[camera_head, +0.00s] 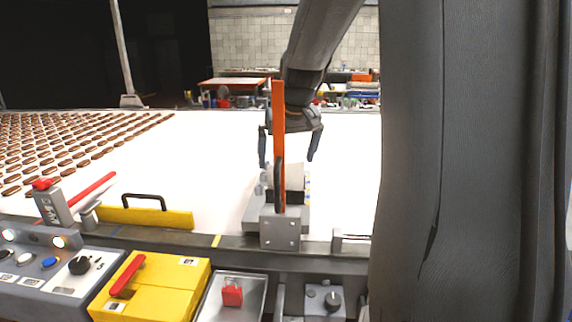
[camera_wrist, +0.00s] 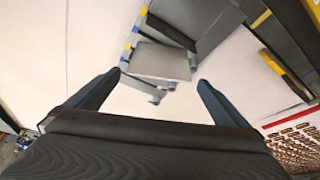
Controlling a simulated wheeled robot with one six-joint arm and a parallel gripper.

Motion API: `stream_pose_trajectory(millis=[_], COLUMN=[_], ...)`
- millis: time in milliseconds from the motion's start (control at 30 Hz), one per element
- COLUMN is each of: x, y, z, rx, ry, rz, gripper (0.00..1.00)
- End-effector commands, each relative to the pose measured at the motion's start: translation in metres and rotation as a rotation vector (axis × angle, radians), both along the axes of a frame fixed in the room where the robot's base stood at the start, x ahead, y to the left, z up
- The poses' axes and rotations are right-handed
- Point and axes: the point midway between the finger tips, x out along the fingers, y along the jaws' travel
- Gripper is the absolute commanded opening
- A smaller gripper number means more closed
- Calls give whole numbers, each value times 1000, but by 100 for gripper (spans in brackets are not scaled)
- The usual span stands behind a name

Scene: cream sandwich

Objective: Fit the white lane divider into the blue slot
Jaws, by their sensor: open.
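My gripper (camera_head: 287,162) is open and empty, its fingers spread above a pale grey-white block (camera_head: 295,178), which may be the white lane divider. The block is in a grey fixture (camera_head: 255,213) at the belt's near edge. In the wrist view the pale block (camera_wrist: 160,62) lies beyond and between my open fingertips (camera_wrist: 160,79), with no contact visible. Small blue marks (camera_wrist: 127,46) and yellow ones edge the fixture there. I cannot tell which blue part is the slot. An orange upright bar (camera_head: 279,125) partly hides the block in the head view.
The white belt (camera_head: 190,165) carries rows of brown sandwich biscuits (camera_head: 60,145) at the left. A yellow bar with a black handle (camera_head: 145,216) lies along the near rail. A control panel (camera_head: 45,265) and yellow box (camera_head: 150,288) stand in front. The belt left of the fixture is clear.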

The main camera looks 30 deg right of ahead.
Motion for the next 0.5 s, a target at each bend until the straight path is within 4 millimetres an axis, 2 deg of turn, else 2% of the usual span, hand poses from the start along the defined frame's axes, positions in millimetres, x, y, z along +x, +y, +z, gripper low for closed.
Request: stream_pose_trajectory(millis=[100, 300, 500], x=[-9, -24, -33], y=[2, 5, 6], z=[25, 61, 82], rx=[-2, -2, -2], ry=[-6, -5, -2], rz=[0, 1, 1], gripper=[100, 100, 100])
